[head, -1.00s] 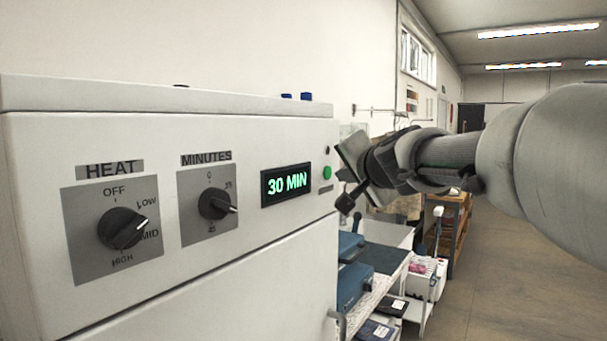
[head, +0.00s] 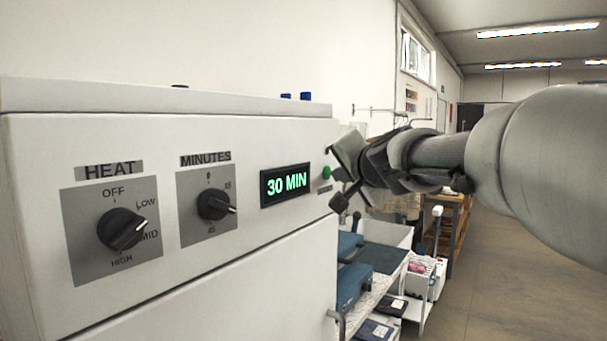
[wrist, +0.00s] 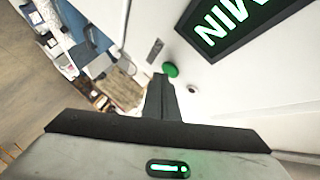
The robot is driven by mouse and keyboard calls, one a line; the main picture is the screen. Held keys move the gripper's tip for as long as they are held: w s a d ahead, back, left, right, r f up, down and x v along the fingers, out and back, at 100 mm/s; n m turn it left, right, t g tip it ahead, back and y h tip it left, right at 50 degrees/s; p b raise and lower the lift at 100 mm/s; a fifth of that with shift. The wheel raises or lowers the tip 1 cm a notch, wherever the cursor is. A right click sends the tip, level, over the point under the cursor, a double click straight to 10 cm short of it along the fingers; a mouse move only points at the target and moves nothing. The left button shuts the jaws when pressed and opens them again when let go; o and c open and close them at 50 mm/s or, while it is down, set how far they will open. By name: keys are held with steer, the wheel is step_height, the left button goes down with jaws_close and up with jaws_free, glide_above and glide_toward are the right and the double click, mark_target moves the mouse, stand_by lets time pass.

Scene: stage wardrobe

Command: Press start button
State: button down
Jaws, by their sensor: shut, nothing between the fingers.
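The green round start button (head: 326,173) is on the right end of the white machine's front panel (head: 265,235), right of the display (head: 285,185) reading "30 MIN". My gripper (head: 337,172) is at the panel's right edge, close beside the button. In the wrist view, the shut, empty fingers (wrist: 161,80) point at the panel, with their tips beside the green button (wrist: 170,69). I cannot tell whether they touch it. The heat knob (head: 122,229) points between LOW and MID. The minutes knob (head: 216,204) points to the lower right.
A cart (head: 382,279) with blue boxes (head: 352,286) stands beyond the machine's right side. A wooden shelf (head: 460,225) is farther back. Open floor (head: 520,300) lies to the right. Small blue items (head: 306,97) show on the machine's top.

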steer(key=shift+w+a, duration=0.25)
steer(key=shift+a, duration=0.05)
stand_by(0.4)
stand_by(0.3)
steer(key=shift+s+d+b, duration=0.35)
steer(key=shift+s+d, duration=0.15)
steer(key=shift+d, duration=0.1)
steer(key=shift+d, duration=0.1)
steer(key=s+d+b, duration=0.1)
steer(key=d, duration=0.1)
steer(key=s+d+b, duration=0.1)
steer(key=s+d, duration=0.1)
steer(key=shift+b, duration=0.3)
stand_by(0.4)
